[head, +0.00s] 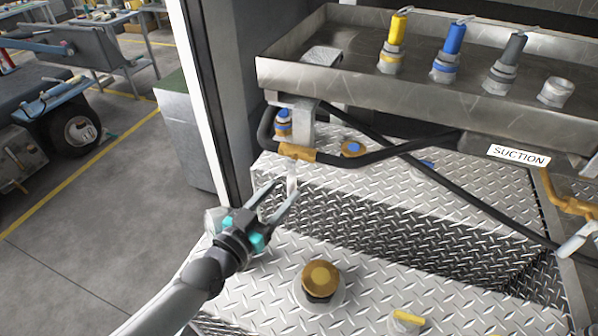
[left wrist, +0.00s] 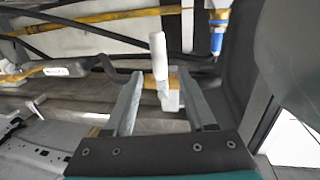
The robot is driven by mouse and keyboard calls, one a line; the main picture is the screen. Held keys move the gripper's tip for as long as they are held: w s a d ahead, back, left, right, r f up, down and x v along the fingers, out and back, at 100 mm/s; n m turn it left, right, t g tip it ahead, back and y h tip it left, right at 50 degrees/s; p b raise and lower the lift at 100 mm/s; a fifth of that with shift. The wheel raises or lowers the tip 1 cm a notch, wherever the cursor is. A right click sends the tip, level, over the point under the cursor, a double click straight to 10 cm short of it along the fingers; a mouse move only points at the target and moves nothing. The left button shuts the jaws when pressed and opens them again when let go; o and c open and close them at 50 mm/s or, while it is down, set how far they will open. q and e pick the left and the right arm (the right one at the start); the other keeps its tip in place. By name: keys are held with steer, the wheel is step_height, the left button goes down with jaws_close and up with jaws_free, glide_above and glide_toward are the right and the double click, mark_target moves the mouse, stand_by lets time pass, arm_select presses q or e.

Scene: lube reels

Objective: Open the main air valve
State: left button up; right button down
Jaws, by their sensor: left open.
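The air valve is a brass body (head: 298,152) on a dark hose below the left end of the metal tray, with a pale lever (head: 292,178) pointing down. My left gripper (head: 287,189) is open, its fingertips close to the lever's lower end. In the left wrist view the white lever (left wrist: 158,58) shows between the two fingers of the open gripper (left wrist: 161,77), with the brass body (left wrist: 177,80) behind. I cannot tell whether the fingers touch the lever. My right gripper is not in view.
A metal tray (head: 300,74) with yellow, blue and grey capped fittings (head: 452,52) overhangs the valve. A black hose (head: 440,185) crosses the diamond-plate steps. A brass cap (head: 320,278) stands on the lower step. A white door post (head: 205,95) rises left of the valve.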

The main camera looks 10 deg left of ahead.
arm_select(q)
steer(key=x, duration=0.8)
steer(key=shift+b, duration=0.35)
jaws_close()
stand_by(1.0)
